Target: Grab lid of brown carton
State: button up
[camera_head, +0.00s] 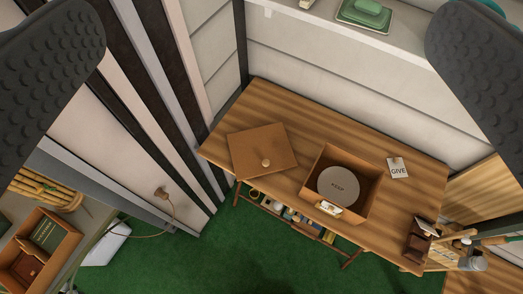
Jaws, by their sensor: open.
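The brown carton (373,192) stands open on the wooden table, right of the table's middle. A round grey piece with dark lettering, perhaps "KEEP" (339,184), lies inside it. A flat brown square lid (249,143) with a small round knob (266,162) lies on the table to the left of the carton, apart from it. My gripper (265,85) is open and empty. Its two dark textured fingers show large at the upper left and upper right corners, well above the table and apart from the lid.
The wooden table (300,121) also holds a white "GIVE" tag (398,167) and a small brown item (417,245) at its right end. A shelf with a green dish (365,14) runs behind. Tools (470,243) stand at right, a box (47,236) at lower left. Green floor (270,262) is clear in front.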

aim_at(266, 149)
jog(key=u, duration=2.3)
jog(key=k, duration=0.9)
jog(key=z, duration=1)
jog(key=i, duration=1)
jog(key=z, duration=0.05)
